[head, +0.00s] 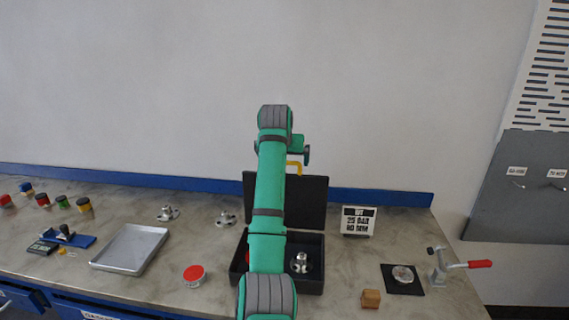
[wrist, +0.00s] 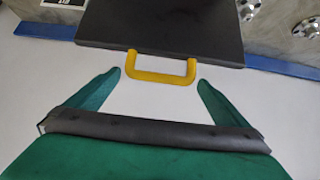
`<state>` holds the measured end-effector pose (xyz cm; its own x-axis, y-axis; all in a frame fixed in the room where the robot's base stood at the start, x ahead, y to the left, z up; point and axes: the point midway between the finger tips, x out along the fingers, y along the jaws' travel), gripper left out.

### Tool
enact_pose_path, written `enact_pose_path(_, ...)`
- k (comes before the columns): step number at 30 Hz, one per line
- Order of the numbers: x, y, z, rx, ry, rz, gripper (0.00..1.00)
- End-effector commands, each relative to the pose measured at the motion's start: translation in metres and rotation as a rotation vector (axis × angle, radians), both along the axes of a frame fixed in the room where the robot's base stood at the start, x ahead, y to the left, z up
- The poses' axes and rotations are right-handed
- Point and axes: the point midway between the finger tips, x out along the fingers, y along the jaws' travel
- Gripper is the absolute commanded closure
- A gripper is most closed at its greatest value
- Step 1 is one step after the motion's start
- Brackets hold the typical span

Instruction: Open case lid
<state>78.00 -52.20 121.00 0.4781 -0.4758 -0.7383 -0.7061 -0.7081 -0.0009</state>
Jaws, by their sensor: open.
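The black case (head: 318,284) on the bench has its lid (head: 312,203) standing raised at the back, roughly upright. The lid also fills the top of the wrist view (wrist: 165,22). A yellow handle (head: 299,165) sticks up from the lid's free edge; it shows in the wrist view (wrist: 160,78) too. My gripper (wrist: 160,76) is open, with a green finger on either side of the handle and a gap at each side. In the head view my arm hides part of the lid and case.
Inside the case are a metal flanged part (head: 301,263) and something red, partly hidden. A sign (head: 358,221), a wooden block (head: 371,299), a red-handled clamp (head: 440,268), a red-lidded tub (head: 194,275) and a metal tray (head: 132,247) stand around it.

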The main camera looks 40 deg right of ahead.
Motion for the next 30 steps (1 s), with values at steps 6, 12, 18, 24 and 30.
enact_pose_path(6,-0.02,0.021,0.032,-0.002,-0.002,0.001,0.0)
enact_pose_path(12,-0.033,0.033,0.051,-0.001,-0.001,0.001,0.0)
enact_pose_path(18,-0.037,0.038,0.057,0.001,0.001,0.001,0.0)
enact_pose_path(24,-0.037,0.038,0.057,0.001,0.001,0.001,0.0)
enact_pose_path(30,-0.037,0.038,0.057,0.001,0.001,0.001,0.0)
